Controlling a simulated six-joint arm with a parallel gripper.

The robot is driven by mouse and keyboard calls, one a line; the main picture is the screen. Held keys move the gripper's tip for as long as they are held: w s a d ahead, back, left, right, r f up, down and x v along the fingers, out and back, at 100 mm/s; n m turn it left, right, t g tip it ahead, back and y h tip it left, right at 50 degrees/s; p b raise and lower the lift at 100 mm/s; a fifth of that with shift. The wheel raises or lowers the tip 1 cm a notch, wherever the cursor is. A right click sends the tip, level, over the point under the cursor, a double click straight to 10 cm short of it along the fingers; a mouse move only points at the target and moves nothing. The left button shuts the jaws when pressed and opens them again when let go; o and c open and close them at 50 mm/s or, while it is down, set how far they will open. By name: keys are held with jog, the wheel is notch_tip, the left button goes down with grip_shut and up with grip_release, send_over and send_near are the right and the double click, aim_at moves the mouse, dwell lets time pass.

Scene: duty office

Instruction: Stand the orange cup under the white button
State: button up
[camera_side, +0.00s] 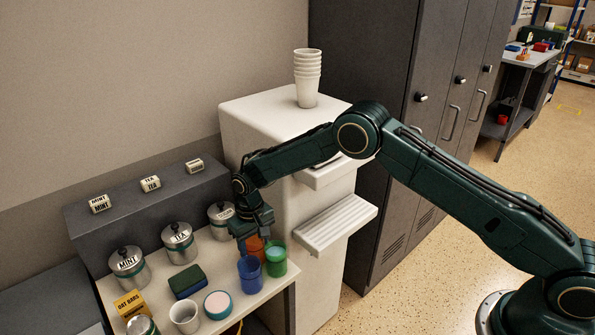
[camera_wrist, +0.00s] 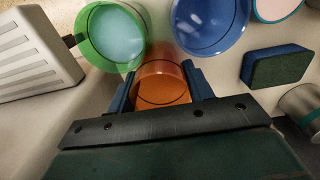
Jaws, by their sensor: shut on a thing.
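The orange cup (camera_side: 255,246) is on the counter at the back of a row of cups, partly hidden by my gripper in the side view. My gripper (camera_side: 250,236) points down and is shut on it. In the wrist view the orange cup (camera_wrist: 162,88) sits between the two fingers of my gripper (camera_wrist: 160,92). The white dispenser (camera_side: 268,115) stands to the right, with a ribbed tray (camera_side: 335,225) sticking out below a ledge. My arm hides part of its front, and I cannot make out the white button.
A green cup (camera_side: 276,262) and a blue cup (camera_side: 250,274) stand close to the orange cup. A sponge (camera_side: 187,281), a white cup (camera_side: 184,316) and lidded tins (camera_side: 179,243) share the counter. Stacked cups (camera_side: 307,75) stand on the dispenser. The ribbed tray is bare.

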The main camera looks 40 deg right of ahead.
jog(key=shift+f, duration=0.7)
jog(key=shift+f, duration=0.15)
jog(key=o, duration=1)
jog(key=shift+c, duration=0.2)
notch_tip(320, 180, up, 12)
jog(key=shift+r, duration=0.2)
